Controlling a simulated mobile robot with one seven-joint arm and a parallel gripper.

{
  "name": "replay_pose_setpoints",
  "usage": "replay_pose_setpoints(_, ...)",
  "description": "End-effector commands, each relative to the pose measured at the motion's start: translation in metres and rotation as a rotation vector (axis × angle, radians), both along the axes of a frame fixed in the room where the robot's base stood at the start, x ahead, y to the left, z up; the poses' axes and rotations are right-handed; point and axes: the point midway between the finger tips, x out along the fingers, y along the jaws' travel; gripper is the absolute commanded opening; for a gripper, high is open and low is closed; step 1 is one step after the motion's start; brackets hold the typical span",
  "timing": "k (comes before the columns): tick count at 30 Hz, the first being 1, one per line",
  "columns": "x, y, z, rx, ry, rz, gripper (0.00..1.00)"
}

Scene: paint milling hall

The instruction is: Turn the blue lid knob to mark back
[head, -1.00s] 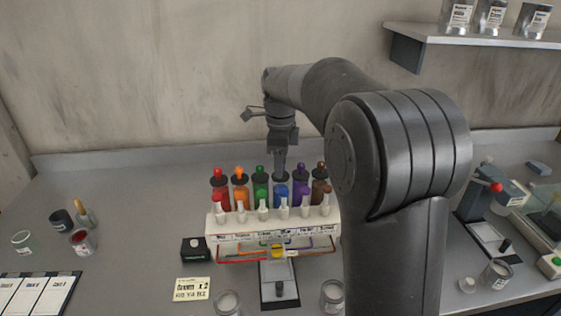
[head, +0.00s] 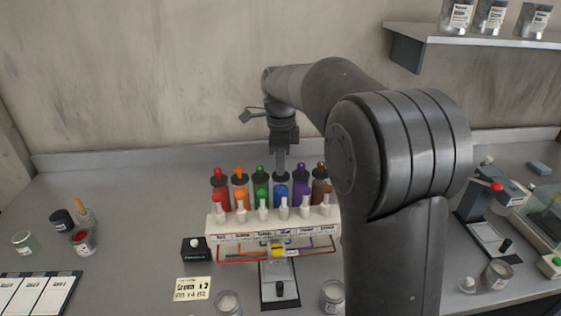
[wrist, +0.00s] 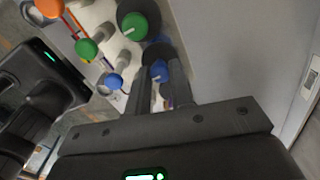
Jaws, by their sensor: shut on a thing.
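The blue bottle (head: 281,196) stands in the row of paint bottles at the back of a white rack, between the green and the purple bottle. Its blue lid knob (wrist: 159,70) shows in the wrist view between my fingers, with a pale pointer line on it. My gripper (head: 281,172) points down onto this bottle in the head view and is shut on the blue knob. The fingers hide part of the knob, and the marks around it cannot be read.
The green lid knob (wrist: 133,26) is close beside my fingers. Red (head: 220,196), orange (head: 241,197), purple (head: 301,196) and brown bottles share the rack (head: 222,227).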

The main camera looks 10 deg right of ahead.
Motion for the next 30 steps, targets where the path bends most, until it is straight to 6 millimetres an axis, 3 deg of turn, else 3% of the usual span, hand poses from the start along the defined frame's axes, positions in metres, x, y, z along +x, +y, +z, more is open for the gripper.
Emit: replay_pose_setpoints(30, 0.0004, -0.0015, -0.0001, 0.000, 0.000, 0.922, 0.00)
